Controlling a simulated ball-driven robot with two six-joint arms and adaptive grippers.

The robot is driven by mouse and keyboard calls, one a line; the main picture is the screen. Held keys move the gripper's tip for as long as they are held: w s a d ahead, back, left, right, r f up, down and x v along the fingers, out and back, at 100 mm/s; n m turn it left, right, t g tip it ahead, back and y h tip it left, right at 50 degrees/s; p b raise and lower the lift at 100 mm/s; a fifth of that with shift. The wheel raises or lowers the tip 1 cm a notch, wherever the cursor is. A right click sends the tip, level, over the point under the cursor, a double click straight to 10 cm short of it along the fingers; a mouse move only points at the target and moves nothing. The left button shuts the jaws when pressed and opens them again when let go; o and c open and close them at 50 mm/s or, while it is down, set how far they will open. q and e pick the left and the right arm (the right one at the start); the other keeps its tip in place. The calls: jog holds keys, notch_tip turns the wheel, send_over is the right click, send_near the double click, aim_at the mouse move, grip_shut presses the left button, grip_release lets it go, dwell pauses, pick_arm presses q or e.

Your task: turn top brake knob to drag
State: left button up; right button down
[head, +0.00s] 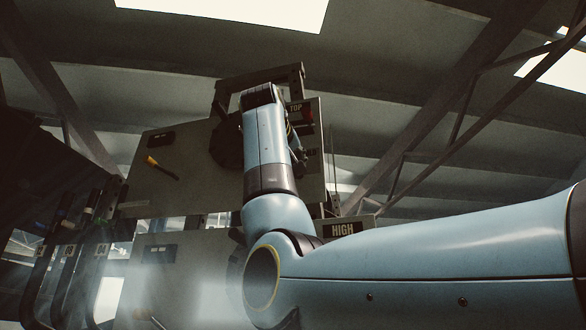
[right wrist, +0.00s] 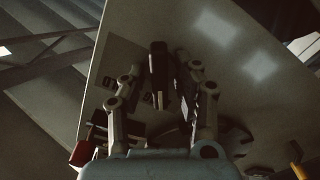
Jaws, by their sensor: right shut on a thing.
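My right gripper (right wrist: 163,75) is at the grey panel in the right wrist view, one finger on each side of a dark, upright knob-like part (right wrist: 158,58). It is shut on this part, which I take to be the top brake knob. In the head view my right arm comes in from the right and rises in front of the upper panel (head: 200,165), hiding the gripper and the knob. A "TOP" label (head: 295,108) shows just right of my wrist. My left gripper is not in view.
A red part (head: 308,115) sits beside the "TOP" label. A yellow-handled lever (head: 160,167) sticks out from the upper panel. A "HIGH" label (head: 343,229) is lower right. Roof beams cross behind.

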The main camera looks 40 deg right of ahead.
jog(key=c, duration=1.3)
grip_release()
jog(key=shift+a, duration=0.15)
jog(key=v, duration=1.2)
jog(key=shift+w, duration=0.1)
